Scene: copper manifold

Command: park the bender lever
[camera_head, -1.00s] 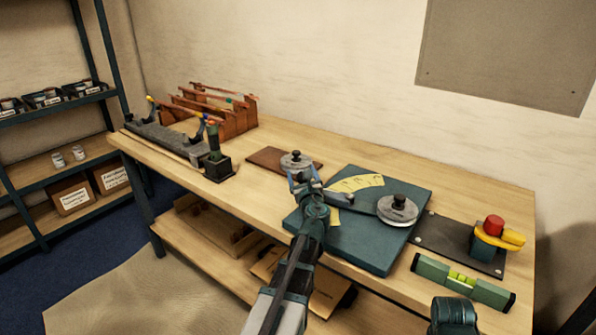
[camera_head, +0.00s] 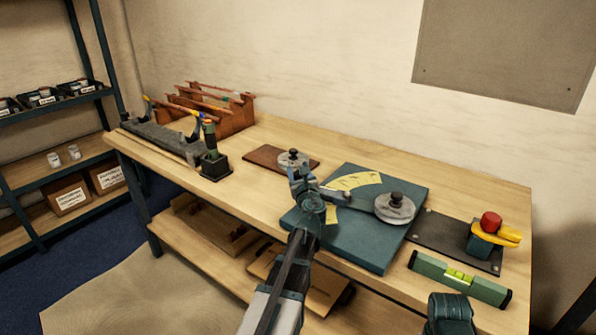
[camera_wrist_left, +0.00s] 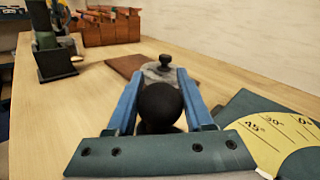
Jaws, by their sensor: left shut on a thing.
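The bender is a dark teal plate (camera_head: 350,236) with a yellow angle scale (camera_head: 353,182) and a round grey disc (camera_head: 394,208) with a dark knob on top. Its grey lever (camera_head: 350,198) runs from the disc left toward my left gripper (camera_head: 301,178). In the left wrist view, my left gripper (camera_wrist_left: 160,100) has its blue fingers on either side of a black ball knob (camera_wrist_left: 159,102) and is shut on it. The scale (camera_wrist_left: 275,140) lies to the right there. The fingers and wrist hide part of the lever.
A brown board (camera_head: 268,158) and a small grey disc (camera_head: 293,158) lie behind the left gripper. A black stand (camera_head: 215,165) is left of them. A green level (camera_head: 460,279) and a red button on a yellow-and-teal block (camera_head: 490,235) are at right. Bare bench lies left of the plate.

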